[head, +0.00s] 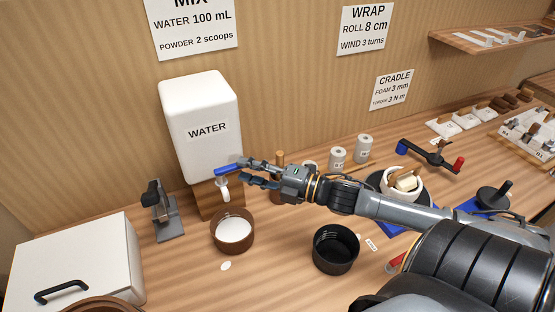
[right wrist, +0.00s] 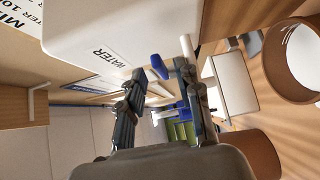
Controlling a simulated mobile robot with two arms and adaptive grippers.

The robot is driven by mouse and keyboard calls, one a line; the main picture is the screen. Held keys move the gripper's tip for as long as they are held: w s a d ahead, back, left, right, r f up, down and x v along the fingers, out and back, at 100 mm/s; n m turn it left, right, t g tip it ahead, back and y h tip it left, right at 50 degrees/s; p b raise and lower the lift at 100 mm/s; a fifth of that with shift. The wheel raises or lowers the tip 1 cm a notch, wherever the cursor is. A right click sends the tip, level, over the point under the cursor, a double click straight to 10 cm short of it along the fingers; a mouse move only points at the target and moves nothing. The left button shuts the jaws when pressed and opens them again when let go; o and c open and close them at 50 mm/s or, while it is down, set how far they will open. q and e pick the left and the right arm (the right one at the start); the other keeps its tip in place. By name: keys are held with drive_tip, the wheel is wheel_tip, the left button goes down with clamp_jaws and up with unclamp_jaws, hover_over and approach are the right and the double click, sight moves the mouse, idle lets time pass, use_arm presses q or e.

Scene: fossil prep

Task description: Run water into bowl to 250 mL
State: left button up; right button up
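The white water tank (head: 200,105) labelled WATER stands on a wooden block, and it also shows in the right wrist view (right wrist: 90,35). Its blue tap lever (head: 227,169) points toward my right gripper, above a white spout (head: 223,188). A brown bowl (head: 232,247) with a pale inside stands below the spout; I cannot tell its water level and see no clear stream. My right gripper (head: 246,172) is at the lever with its fingers apart. In the wrist view, the lever (right wrist: 158,66) shows near the fingertips; contact is unclear. My left gripper is out of view.
A black bowl (head: 335,249) stands right of the brown bowl, under my right arm. A grey stand (head: 167,222) is left of the tap. A white box (head: 75,262) with a black handle fills the left front. Grey jars (head: 338,158) stand behind my arm.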

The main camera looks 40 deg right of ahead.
drive_tip(key=v, duration=0.8)
idle(1.2)
